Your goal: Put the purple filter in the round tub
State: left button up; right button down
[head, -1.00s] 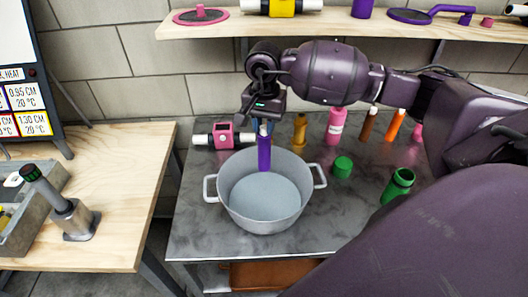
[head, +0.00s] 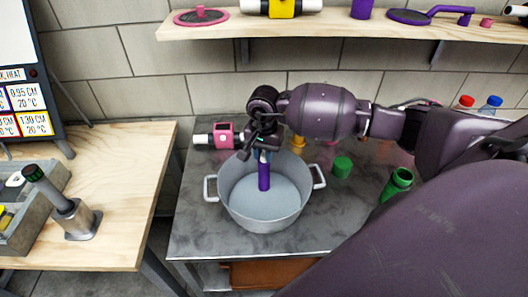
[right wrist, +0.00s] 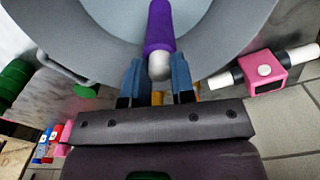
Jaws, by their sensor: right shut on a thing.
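The purple filter (head: 264,176) is a slim purple cylinder, held upright inside the opening of the round tub. In the right wrist view the filter (right wrist: 159,28) shows a pale rounded end between my fingers. The round tub (head: 229,201) is a grey pot with two side handles on the metal table; its rim (right wrist: 205,65) also shows in the right wrist view. My right gripper (head: 264,155) is over the back part of the tub and shut on the filter. The filter's lower end is below the rim; I cannot tell whether it touches the bottom. My left gripper is not in view.
A pink and white fitting (head: 224,135) lies behind the tub at the left. A green cap (head: 342,167) and a green bottle (head: 398,184) stand to its right. A wall shelf (head: 330,27) runs above my arm. A wooden bench (head: 135,165) stands at left.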

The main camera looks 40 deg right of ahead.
jog(key=c, duration=1)
grip_release()
jog(key=shift+f, duration=0.1)
jog(key=shift+o, duration=0.2)
jog(key=shift+r, duration=0.4)
notch_tip(320, 180, up, 12)
jog(key=b, duration=0.1)
jog(key=shift+f, duration=0.25)
